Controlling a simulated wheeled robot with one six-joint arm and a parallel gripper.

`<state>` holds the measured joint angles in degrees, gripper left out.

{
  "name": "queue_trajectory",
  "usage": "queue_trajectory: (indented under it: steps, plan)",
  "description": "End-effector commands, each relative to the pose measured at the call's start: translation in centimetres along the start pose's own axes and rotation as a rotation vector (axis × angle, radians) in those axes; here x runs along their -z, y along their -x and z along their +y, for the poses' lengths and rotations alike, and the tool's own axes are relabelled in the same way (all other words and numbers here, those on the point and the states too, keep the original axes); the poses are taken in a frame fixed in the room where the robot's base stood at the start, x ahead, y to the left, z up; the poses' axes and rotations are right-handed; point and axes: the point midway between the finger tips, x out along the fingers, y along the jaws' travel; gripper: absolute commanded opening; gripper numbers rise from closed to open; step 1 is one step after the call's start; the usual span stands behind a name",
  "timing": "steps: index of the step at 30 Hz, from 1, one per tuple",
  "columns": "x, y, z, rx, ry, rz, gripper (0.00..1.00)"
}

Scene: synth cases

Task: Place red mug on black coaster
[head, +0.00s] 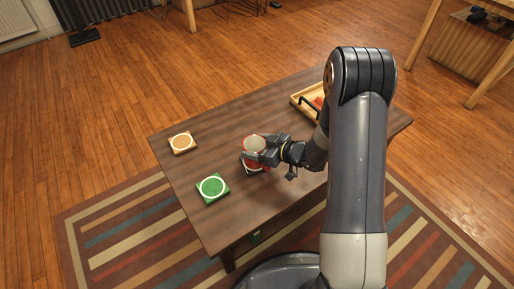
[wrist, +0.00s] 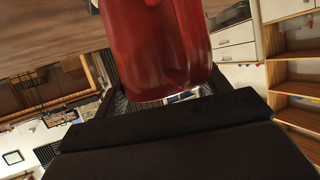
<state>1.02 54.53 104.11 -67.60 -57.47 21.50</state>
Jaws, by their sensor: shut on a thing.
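The red mug (head: 253,143) is over the middle of the table, with its pale inside facing up in the head view. My gripper (head: 268,149) is shut on it from the right. The mug also fills the upper middle of the wrist view (wrist: 155,50), beyond the dark gripper. A dark coaster with a pale ring, likely the black coaster (head: 246,166), shows only at its edge below the mug; mug and gripper hide the rest. I cannot tell whether the mug touches it.
A green coaster (head: 213,188) lies near the front left of the table (head: 200,225), and an orange one (head: 182,142) at the far left. A wooden tray (head: 299,99) with a dark handle and something red stands at the back right, partly behind my arm.

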Motion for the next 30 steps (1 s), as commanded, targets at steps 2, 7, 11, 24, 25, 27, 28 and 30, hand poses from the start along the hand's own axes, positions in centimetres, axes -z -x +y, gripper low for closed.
queue_trajectory:
  steps: [2, 7, 11, 24, 25, 27, 28, 30]
  plan:
    - [0.1, 0.0, 0.1, -0.001, 0.003, 0.003, 0.40]
    - [0.1, 0.0, 0.1, -0.001, 0.002, 0.002, 0.40]
    - [-0.2, -0.1, 0.0, -0.001, 0.002, 0.001, 0.72]
    - [-0.2, -0.1, 0.0, -0.001, 0.002, 0.001, 0.93]
    - [-0.2, -0.1, 0.0, -0.001, 0.002, 0.001, 0.93]
    - [0.1, 0.0, 0.0, -0.001, 0.002, 0.001, 0.93]
    - [0.3, 0.1, 0.0, -0.001, 0.002, 0.001, 0.93]
    - [0.2, 0.9, 0.1, -0.003, 0.001, 0.001, 0.93]
